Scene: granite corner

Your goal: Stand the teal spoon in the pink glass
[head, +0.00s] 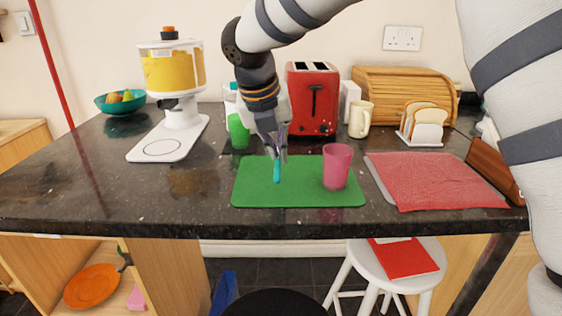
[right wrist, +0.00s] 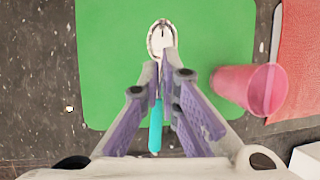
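The teal spoon (head: 277,173) appears to lie on the green mat, its teal handle toward me. In the right wrist view its pale bowl (right wrist: 162,38) points away and its teal handle (right wrist: 155,128) shows between the fingers. My right gripper (head: 277,153) points down over the spoon, its fingers on either side of it with a gap between the tips (right wrist: 162,68). Contact with the spoon cannot be made out. The pink glass (head: 336,167) stands upright on the right part of the mat, right of the gripper. It also shows in the right wrist view (right wrist: 255,90). My left gripper is out of view.
The green mat (head: 252,192) lies near the counter's front edge. A red cloth (head: 435,180) lies to its right. Bare granite (head: 90,180) is free at left.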

